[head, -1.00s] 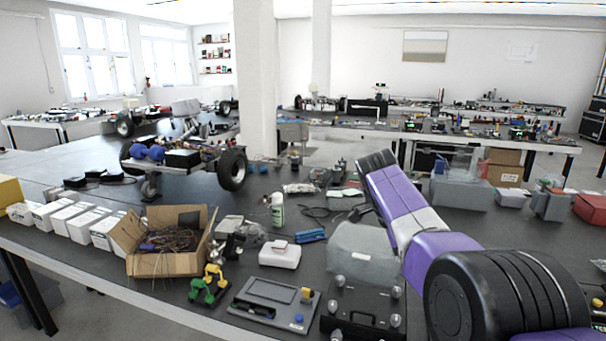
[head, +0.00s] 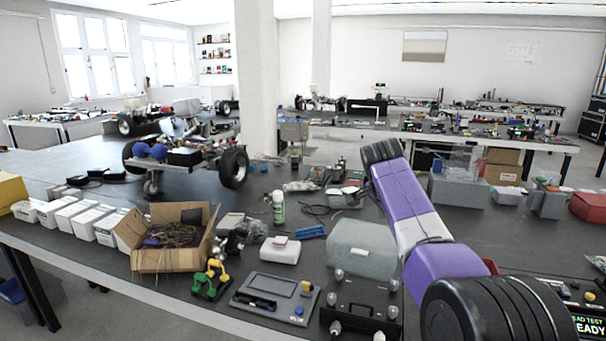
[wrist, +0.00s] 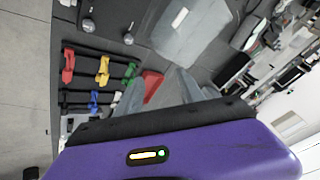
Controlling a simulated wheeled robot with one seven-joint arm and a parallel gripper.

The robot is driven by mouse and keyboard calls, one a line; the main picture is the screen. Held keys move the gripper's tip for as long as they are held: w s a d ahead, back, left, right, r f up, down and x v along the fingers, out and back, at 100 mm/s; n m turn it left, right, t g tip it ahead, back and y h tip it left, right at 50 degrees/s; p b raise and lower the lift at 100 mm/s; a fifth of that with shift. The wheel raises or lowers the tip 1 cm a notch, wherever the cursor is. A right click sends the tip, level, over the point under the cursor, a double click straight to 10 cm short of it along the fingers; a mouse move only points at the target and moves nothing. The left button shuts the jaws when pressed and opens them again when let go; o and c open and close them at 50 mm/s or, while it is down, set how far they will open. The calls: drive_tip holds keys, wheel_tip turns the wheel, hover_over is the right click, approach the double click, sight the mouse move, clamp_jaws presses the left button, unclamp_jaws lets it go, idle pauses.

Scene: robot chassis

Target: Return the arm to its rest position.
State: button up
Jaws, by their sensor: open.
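My purple, white and black arm (head: 410,205) rises from the lower right of the head view, above the workbench. My gripper cannot be made out in the head view. In the wrist view my gripper (wrist: 156,82) shows two blurred grey fingers standing apart beyond its purple and black housing. No held object is visible between them. A red item (wrist: 152,84) appears in the gap, seemingly on the bench beyond.
The dark workbench (head: 340,237) holds an open cardboard box of wires (head: 150,260), a grey case (head: 360,248), a black knobbed panel (head: 362,305) and a wheeled chassis (head: 185,157). Red, yellow and green tools (wrist: 102,70) show in the wrist view.

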wheel_tip(320, 180, down, 10)
drive_tip(key=w+a+r+n+t+y+b, duration=0.1)
drive_tip(key=w+a+n+t, duration=0.1)
drive_tip(key=n+t, duration=0.4)
drive_tip(key=s+f+n+t+y+b, duration=0.1)
drive_tip(key=s+f+n+t, duration=0.1)
drive_tip(key=s+f, duration=0.45)
drive_tip(key=s+f+n+t+y+b, duration=0.15)
drive_tip(key=s+f, duration=0.25)
drive_tip(key=s, duration=0.5)
drive_tip(key=s+f+n+b, duration=0.2)
drive_tip(key=s+n+b, duration=0.2)
drive_tip(key=s, duration=5)
drive_tip(key=shift+a, duration=0.15)
drive_tip(key=shift+g, duration=0.25)
